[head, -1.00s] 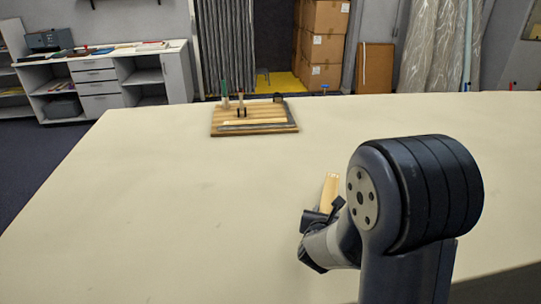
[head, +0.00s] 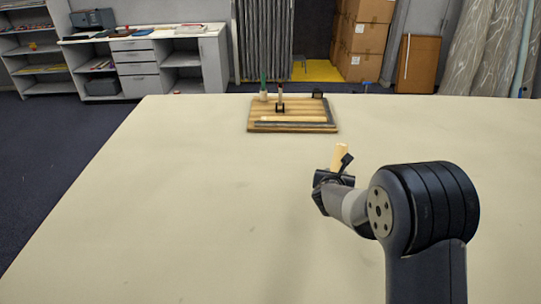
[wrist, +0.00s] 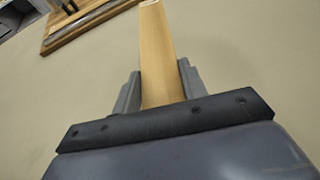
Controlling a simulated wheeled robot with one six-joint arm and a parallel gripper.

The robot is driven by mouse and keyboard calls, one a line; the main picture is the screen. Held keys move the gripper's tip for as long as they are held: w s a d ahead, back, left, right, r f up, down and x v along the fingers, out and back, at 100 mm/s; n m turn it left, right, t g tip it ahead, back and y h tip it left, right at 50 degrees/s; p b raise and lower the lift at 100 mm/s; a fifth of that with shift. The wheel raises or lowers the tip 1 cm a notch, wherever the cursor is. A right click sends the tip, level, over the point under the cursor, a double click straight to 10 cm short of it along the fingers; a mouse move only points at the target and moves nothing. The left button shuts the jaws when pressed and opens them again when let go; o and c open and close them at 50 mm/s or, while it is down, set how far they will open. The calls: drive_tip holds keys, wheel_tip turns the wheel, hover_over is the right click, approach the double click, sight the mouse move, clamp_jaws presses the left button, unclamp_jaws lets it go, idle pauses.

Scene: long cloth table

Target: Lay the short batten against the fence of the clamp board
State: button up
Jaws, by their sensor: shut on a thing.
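The short batten is a pale wooden strip (head: 340,155), held in my gripper (head: 337,172) over the cloth table. In the wrist view the batten (wrist: 155,45) stands between the two grey jaws and runs up past them; its far end meets the top edge of the picture. The clamp board (head: 255,128) is a brown wooden board at the back of the table, to the left of and beyond my gripper. A dark grey fence (head: 300,125) runs along its near side. In the wrist view part of the board (wrist: 90,27) shows at upper left, apart from the batten.
Upright pieces with a green (head: 263,82) and a dark top stand on the board's back part, with a small black block (head: 317,93) at its back right. The cream table (head: 150,200) is clear between gripper and board. Shelves and cartons stand beyond it.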

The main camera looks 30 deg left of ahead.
sight(269, 185)
drive_tip(key=s+a+r+n+g+y+p, duration=0.1)
drive_tip(key=s+a+n+y, duration=0.1)
drive_tip(key=a, duration=0.8)
drive_tip(key=s+a+r+n+y+p, duration=0.1)
drive_tip(key=s+a+r+y, duration=0.1)
drive_tip(key=a, duration=0.8)
drive_tip(key=shift+n+y, duration=0.3)
drive_tip(key=f, duration=0.7)
drive_tip(key=a+f, duration=0.1)
drive_tip(key=f, duration=0.2)
drive_tip(key=shift+f, duration=0.25)
drive_tip(key=shift+f+b, duration=0.15)
drive_tip(key=shift+b, duration=0.4)
drive_tip(key=o, duration=1.1)
